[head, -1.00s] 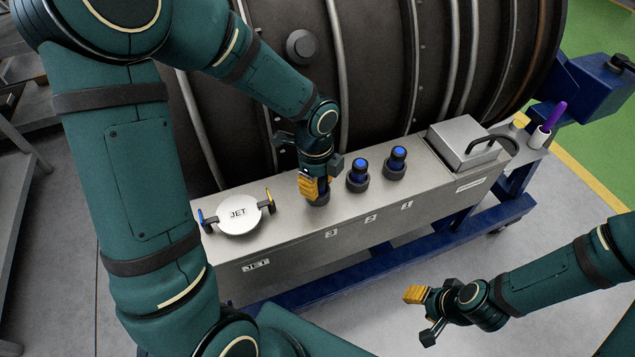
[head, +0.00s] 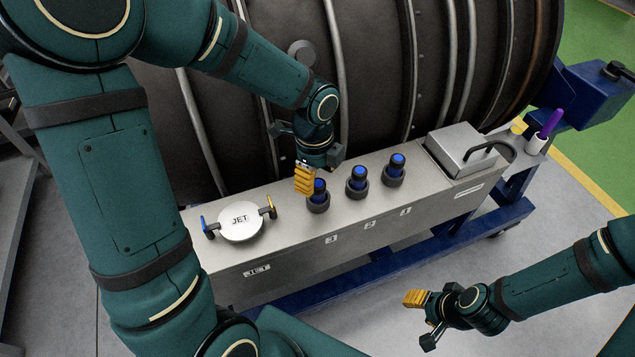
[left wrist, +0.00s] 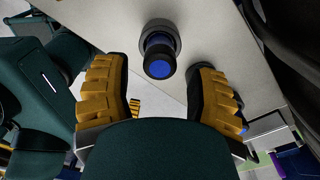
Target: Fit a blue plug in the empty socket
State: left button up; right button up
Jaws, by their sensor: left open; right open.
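Three blue-topped black plugs stand upright in dark ring sockets on the grey bench top: the left plug (head: 319,187) above label 3, the middle plug (head: 357,174) above label 2, the right plug (head: 397,161) above label 1. No empty socket shows. My left gripper (head: 304,180) is open, just left of and behind the left plug, partly covering its edge. In the left wrist view a blue plug (left wrist: 159,66) sits in its dark ring ahead of the spread yellow fingers, not gripped. My right gripper (head: 424,318) is open and empty, in front of the bench.
A round JET lid (head: 240,221) with blue and yellow latches lies at the bench's left. A metal box with a black handle (head: 463,147) is at the right, with a white cup (head: 537,144) holding a purple item beyond. A large dark engine casing (head: 380,70) rises behind.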

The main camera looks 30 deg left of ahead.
aim_at(316, 182)
pick_arm(q)
notch_tip(316, 182, up, 7)
jog(key=shift+a+r+p, duration=0.1)
jog(key=shift+p, duration=0.6)
